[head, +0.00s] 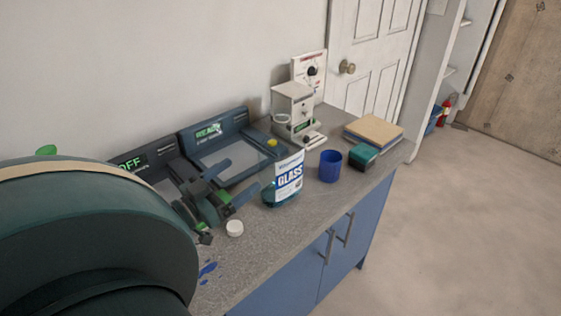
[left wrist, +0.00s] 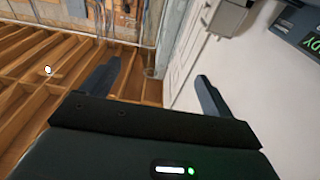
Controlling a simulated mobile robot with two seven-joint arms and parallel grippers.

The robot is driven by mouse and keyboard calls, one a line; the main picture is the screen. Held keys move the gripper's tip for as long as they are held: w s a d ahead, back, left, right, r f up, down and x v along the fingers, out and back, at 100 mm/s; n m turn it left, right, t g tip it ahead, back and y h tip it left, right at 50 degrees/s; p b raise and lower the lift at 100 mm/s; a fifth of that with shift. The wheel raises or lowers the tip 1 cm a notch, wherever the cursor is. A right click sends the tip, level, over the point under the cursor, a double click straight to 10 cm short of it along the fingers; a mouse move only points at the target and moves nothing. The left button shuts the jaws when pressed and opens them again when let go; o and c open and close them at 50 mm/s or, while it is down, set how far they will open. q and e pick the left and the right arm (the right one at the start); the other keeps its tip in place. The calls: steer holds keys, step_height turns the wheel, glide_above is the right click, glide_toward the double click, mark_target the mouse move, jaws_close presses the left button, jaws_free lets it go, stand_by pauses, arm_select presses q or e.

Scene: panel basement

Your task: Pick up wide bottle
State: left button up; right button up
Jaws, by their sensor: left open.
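The wide bottle (head: 283,195) is teal with a white and blue label reading "GLASS". It stands on the grey countertop (head: 260,250) near the middle of the head view. My left gripper (head: 231,182) is open and empty, just left of the bottle and apart from it, with its fingers pointing toward the bottle's side. In the left wrist view my left gripper's two fingers (left wrist: 157,78) are spread with nothing between them, and the bottle does not show there. My right gripper is in neither view.
A blue cup (head: 330,166) stands right of the bottle, near a teal-and-black box (head: 363,156) and a wooden block (head: 374,133). A white cap (head: 235,228) lies in front of my gripper. Dark devices (head: 222,145) line the wall. Open floor (head: 460,220) lies right of the blue cabinet (head: 325,250).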

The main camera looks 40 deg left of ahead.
mark_target(261, 160)
arm_select(q)
steer(key=w, duration=0.3)
steer(key=w+r, duration=0.1)
steer(key=w, duration=0.1)
steer(key=shift+w+d, duration=0.25)
steer(key=shift+d, duration=0.1)
steer(key=shift+w+d+p, duration=0.2)
steer(key=shift+w+p, duration=0.05)
steer(key=shift+w, duration=1.4)
steer(key=shift+w+d+p, duration=0.2)
steer(key=shift+w, duration=1.4)
steer(key=shift+r, duration=0.1)
steer(key=c, duration=1.2)
